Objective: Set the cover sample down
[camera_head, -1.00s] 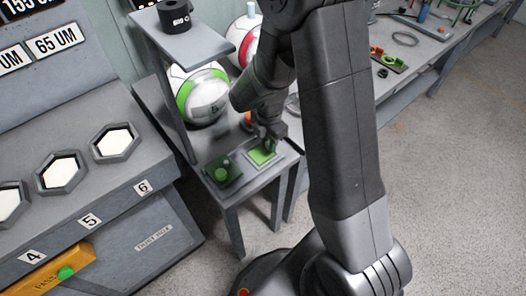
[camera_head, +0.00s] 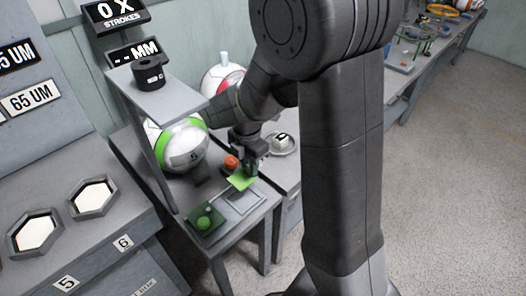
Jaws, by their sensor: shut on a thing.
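The cover sample, a thin bright green square (camera_head: 240,182), is in my gripper (camera_head: 249,171). My gripper is shut on its back edge and holds it tilted above the far edge of a shallow grey tray (camera_head: 262,204). The tray's middle looks bare. The gap between sample and tray is hard to judge. My wrist and forearm hide part of the bench behind the gripper.
A dark green plate with a round green button (camera_head: 204,223) lies left of the tray. A green-and-white ball (camera_head: 180,150) stands behind, under a shelf (camera_head: 160,90). A red-orange knob (camera_head: 231,162) and a silver dome (camera_head: 282,144) are close to my gripper.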

